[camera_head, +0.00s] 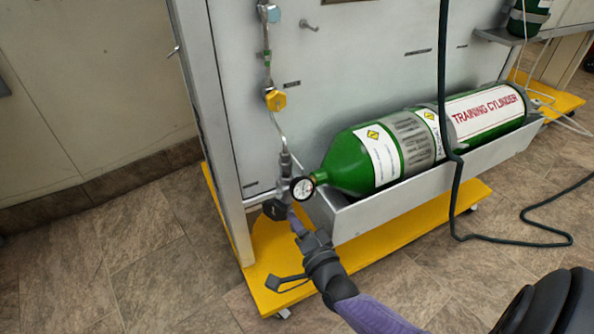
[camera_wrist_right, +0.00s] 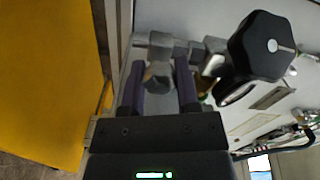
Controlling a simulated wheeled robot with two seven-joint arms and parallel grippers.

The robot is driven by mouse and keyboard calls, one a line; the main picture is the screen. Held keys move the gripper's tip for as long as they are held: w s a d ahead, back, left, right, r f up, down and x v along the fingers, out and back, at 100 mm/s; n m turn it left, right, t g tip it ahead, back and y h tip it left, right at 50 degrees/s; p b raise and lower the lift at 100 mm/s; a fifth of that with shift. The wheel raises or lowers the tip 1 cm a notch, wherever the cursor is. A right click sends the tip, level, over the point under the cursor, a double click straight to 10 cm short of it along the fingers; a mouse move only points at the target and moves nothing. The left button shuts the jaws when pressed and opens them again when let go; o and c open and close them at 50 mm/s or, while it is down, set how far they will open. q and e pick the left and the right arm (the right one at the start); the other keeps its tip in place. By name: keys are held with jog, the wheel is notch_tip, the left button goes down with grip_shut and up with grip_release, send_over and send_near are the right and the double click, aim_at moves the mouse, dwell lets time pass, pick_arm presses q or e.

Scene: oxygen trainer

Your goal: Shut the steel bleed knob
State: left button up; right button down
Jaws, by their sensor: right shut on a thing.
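In the right wrist view the steel bleed knob (camera_wrist_right: 157,76) is a small grey-brown metal piece below a steel fitting. My right gripper (camera_wrist_right: 160,68) has its two purple fingers on either side of it and is shut on it. In the head view my right gripper (camera_head: 293,222) reaches up to the valve assembly (camera_head: 285,178) at the cylinder's neck end. The knob cannot be made out there behind the fingers. My left gripper is not in view.
A black knob (camera_wrist_right: 262,45) is close to the right finger. A pressure gauge (camera_head: 302,188) sits at the neck of the green cylinder (camera_head: 350,162), which lies in a grey trough (camera_head: 390,205). A yellow valve (camera_head: 275,100) is above. A dark green hose (camera_head: 450,190) hangs in front.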

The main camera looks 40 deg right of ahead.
jog(key=shift+f+m, duration=0.15)
jog(key=shift+m, duration=0.75)
jog(key=m+b, duration=0.1)
jog(key=m, duration=0.2)
jog(key=shift+m, duration=0.4)
jog(key=m, duration=0.2)
jog(key=shift+f+m+b, duration=0.1)
jog(key=shift+m+b, duration=0.25)
jog(key=shift+m, duration=0.05)
jog(key=m+b, duration=0.1)
jog(key=m, duration=0.6)
jog(key=shift+b, duration=0.3)
jog(key=m, duration=0.3)
jog(key=shift+a+m, duration=0.1)
jog(key=shift+m, duration=0.3)
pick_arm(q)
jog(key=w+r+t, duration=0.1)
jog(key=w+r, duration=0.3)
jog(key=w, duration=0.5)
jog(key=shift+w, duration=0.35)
pick_arm(e)
jog(key=m, duration=0.5)
jog(key=shift+m, duration=0.3)
